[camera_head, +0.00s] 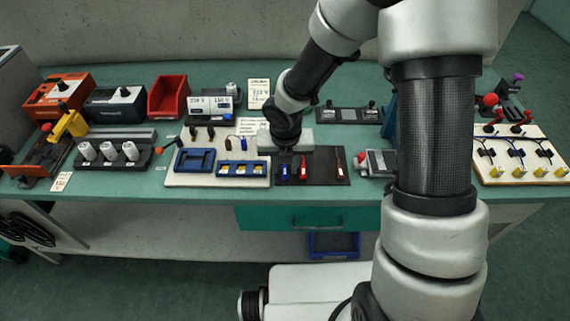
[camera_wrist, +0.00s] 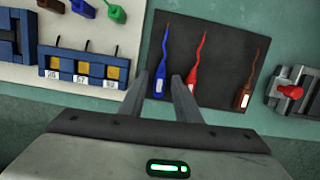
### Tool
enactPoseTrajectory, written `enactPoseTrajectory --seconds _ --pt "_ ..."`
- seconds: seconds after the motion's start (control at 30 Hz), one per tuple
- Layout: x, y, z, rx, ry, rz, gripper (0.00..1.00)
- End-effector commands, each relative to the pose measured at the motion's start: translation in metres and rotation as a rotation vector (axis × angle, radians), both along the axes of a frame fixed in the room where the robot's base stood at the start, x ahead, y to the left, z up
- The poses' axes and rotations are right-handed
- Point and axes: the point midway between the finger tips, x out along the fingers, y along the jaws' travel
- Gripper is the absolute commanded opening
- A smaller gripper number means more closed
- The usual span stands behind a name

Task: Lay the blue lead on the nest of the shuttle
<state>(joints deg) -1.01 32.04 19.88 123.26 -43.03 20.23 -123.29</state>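The blue lead (camera_wrist: 161,64) lies on a dark mat (camera_wrist: 222,50), with its thick end toward the mat's near edge. It also shows in the head view (camera_head: 284,171), just in front of my gripper. My gripper (camera_wrist: 159,78) is open and empty. In the wrist view its fingers appear on either side of the blue lead's thick end; the height above it is hard to judge. No part is clearly recognisable as the shuttle; a grey sliding fixture with a red knob (camera_wrist: 290,91) stands right of the mat. It also shows in the head view (camera_head: 378,163).
A red lead (camera_wrist: 195,70) and a brown lead (camera_wrist: 246,86) share the mat. Left of it, a white board (camera_head: 218,182) carries a blue frame (camera_head: 194,160) and a blue rack with yellow parts (camera_head: 242,169). A white panel with wired parts (camera_head: 515,155) lies at the far right.

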Motion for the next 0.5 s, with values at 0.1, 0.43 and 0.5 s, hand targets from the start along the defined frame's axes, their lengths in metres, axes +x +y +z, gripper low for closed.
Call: enactPoseTrajectory --seconds 0.1,0.43,0.5 --pt "-0.0001 0.0 -0.0002 0.0 0.0 0.0 0.21" --pt "0.0001 0.0 0.0016 0.0 0.0 0.0 0.0" --pt "0.0001 0.0 0.0041 0.0 0.0 0.0 0.0"
